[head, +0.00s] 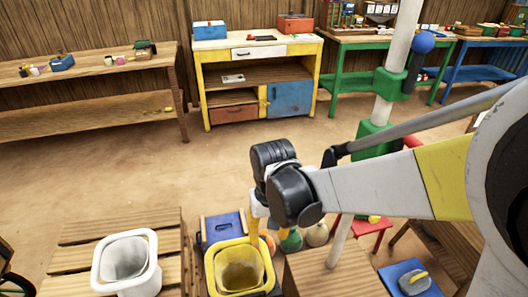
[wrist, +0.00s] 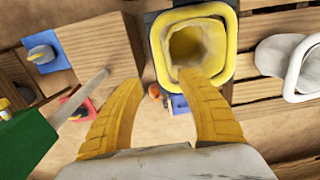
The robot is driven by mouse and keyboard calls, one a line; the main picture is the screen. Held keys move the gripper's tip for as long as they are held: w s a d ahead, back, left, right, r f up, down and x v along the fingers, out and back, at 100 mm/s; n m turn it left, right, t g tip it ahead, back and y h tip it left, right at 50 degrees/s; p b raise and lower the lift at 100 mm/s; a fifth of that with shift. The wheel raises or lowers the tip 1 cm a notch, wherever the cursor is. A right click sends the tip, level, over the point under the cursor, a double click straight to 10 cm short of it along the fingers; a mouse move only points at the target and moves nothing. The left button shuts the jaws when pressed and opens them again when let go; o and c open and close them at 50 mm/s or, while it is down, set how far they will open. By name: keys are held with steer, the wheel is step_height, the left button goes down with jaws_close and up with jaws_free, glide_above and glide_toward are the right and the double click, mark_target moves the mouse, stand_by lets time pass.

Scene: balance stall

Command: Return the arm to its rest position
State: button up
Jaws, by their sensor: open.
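My gripper (head: 263,226) is above the near edge of the work area, close over a yellow-rimmed bucket (head: 211,272). Its two yellow fingers are spread apart in the wrist view (wrist: 160,81), with nothing between them. The bucket, seen from above in the wrist view (wrist: 235,42), lies just beyond the fingertips and looks empty of distinct objects. My arm reaches in from the right of the head view, its grey and yellow link bent down at the dark wrist joint.
A white bucket (head: 152,272) stands on wooden slats at left. A wooden block (head: 325,275) is right of the yellow bucket. A pale slanted pole (head: 398,60) with green clamps rises beside my arm. Workbenches (head: 258,46) line the back wall; the floor between is open.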

steer(key=s+d+r+m+t, duration=0.1)
steer(key=s+d+r+t, duration=0.2)
steer(key=d+r, duration=0.3)
steer(key=s+d+r+m+t, duration=0.1)
steer(key=s+d+r+t, duration=0.3)
steer(key=d, duration=0.7)
step_height(320, 180, up, 2)
steer(key=shift+s+d+r+m, duration=0.1)
steer(key=shift+s+d+m, duration=0.1)
steer(key=shift+d+m, duration=0.1)
steer(key=shift+a, duration=0.1)
